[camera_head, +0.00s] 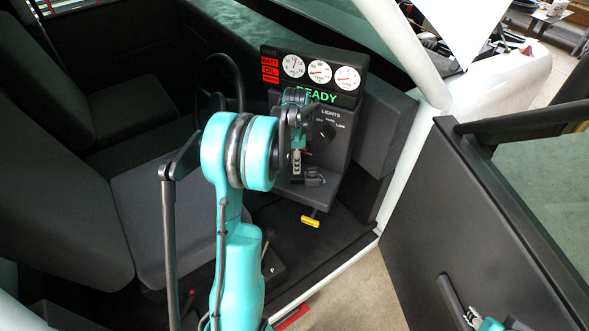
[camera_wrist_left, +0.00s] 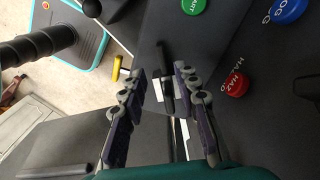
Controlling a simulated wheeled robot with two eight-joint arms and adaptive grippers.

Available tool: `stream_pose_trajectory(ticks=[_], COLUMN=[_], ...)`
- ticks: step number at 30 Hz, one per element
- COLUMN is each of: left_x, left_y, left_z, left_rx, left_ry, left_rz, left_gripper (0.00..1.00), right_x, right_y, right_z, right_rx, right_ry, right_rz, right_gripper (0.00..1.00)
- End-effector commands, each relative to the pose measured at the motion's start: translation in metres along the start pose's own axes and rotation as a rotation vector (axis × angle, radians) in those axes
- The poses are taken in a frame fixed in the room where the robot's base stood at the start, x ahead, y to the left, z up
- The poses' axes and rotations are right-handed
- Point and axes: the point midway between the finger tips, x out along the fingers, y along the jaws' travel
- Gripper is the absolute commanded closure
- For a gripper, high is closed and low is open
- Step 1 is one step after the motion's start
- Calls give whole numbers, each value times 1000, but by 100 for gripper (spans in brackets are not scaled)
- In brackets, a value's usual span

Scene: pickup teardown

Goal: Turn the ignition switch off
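The dashboard panel (camera_head: 335,140) stands ahead in the head view, with a green READY lit on its display. The ignition switch, a dark bar-shaped knob (camera_head: 313,177), sits low on the panel. In the left wrist view a black bar knob (camera_wrist_left: 164,77), seemingly the same switch, lies over a whitish label. My left gripper (camera_head: 297,165) is close to the switch in the head view. In the left wrist view the gripper (camera_wrist_left: 160,73) is open, its fingers on either side of the knob with gaps. Contact cannot be told. Part of my right arm's end (camera_head: 488,323) shows at the bottom edge; its fingers are unclear.
A LIGHTS dial (camera_head: 326,131) sits above the switch. A yellow pull handle (camera_head: 310,221) hangs below. The wrist view shows a green START button (camera_wrist_left: 193,5), a red hazard button (camera_wrist_left: 237,84) and a blue fog button (camera_wrist_left: 289,9). The open door (camera_head: 455,225) stands at right.

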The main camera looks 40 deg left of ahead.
Motion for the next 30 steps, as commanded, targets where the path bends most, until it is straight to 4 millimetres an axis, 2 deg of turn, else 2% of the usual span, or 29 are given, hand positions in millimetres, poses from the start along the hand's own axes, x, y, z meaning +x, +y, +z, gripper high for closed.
stream_pose_trajectory(ticks=[5, 12, 18, 29, 30], left_x=[13, 52, 76, 82, 82], left_y=[-6, -5, -4, -4, -4], left_z=[4, 4, 4, 4, 4], left_rx=[19, 18, 18, 17, 17], left_ry=[-4, -3, -3, -3, -3], left_rz=[13, 11, 11, 11, 11], left_gripper=[69, 69, 69, 69, 80], right_x=[-2, 0, 1, 1, 1], right_y=[0, 0, 0, 0, 0], right_z=[-1, 0, 1, 1, 1], right_rx=[0, 0, 0, 0, 0], right_ry=[0, 0, 0, 0, 0], right_rz=[0, 0, 0, 0, 0], right_gripper=[65, 65, 65, 65, 65])
